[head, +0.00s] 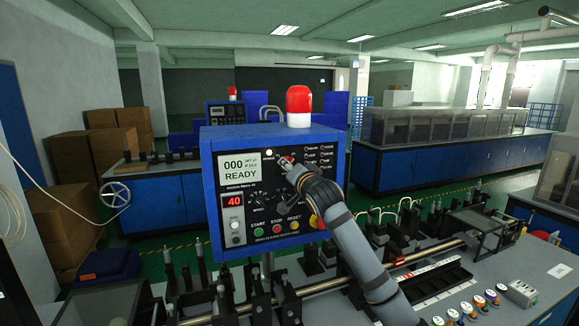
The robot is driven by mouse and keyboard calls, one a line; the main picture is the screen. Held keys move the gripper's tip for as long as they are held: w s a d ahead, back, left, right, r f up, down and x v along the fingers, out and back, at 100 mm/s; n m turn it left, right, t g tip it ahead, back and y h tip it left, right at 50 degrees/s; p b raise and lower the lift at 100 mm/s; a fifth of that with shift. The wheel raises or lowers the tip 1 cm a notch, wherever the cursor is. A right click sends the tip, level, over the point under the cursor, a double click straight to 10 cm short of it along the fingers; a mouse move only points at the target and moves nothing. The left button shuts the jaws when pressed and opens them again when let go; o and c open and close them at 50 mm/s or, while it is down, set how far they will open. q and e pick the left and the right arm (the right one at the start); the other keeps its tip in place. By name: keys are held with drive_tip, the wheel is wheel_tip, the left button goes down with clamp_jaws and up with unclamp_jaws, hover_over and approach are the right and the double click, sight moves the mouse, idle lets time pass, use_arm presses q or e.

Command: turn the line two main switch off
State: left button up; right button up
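A blue control box (214,145) with a black panel faces me in the middle of the head view. A small red part, perhaps the main switch (286,160), shows at the upper middle of the panel, mostly hidden by my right gripper. My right arm comes in from the lower right, and its gripper (284,164) is at this red part. Whether the fingers touch or grip it is too small to tell. A white lamp (269,154) is lit just left of it. The display (240,166) reads "000" and "READY". My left gripper is not in view.
A red beacon (299,105) tops the box. Green, red and yellow buttons line the panel's lower edge, with a red-and-yellow stop button (316,221) beside my forearm. A second, similar box (226,113) stands behind. Machine posts and a rail (330,284) lie below.

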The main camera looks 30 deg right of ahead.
clamp_jaws()
idle(0.3)
drive_tip(key=n+p, duration=0.2)
drive_tip(key=n, duration=0.4)
drive_tip(key=n+p, duration=0.2)
drive_tip(key=n, duration=0.3)
drive_tip(key=n+p, duration=0.2)
drive_tip(key=n, duration=0.4)
drive_tip(key=shift+s+d+n+p, duration=0.1)
drive_tip(key=shift+d+n+p, duration=0.2)
drive_tip(key=shift+d+p, duration=0.1)
drive_tip(key=shift+n, duration=0.3)
unclamp_jaws()
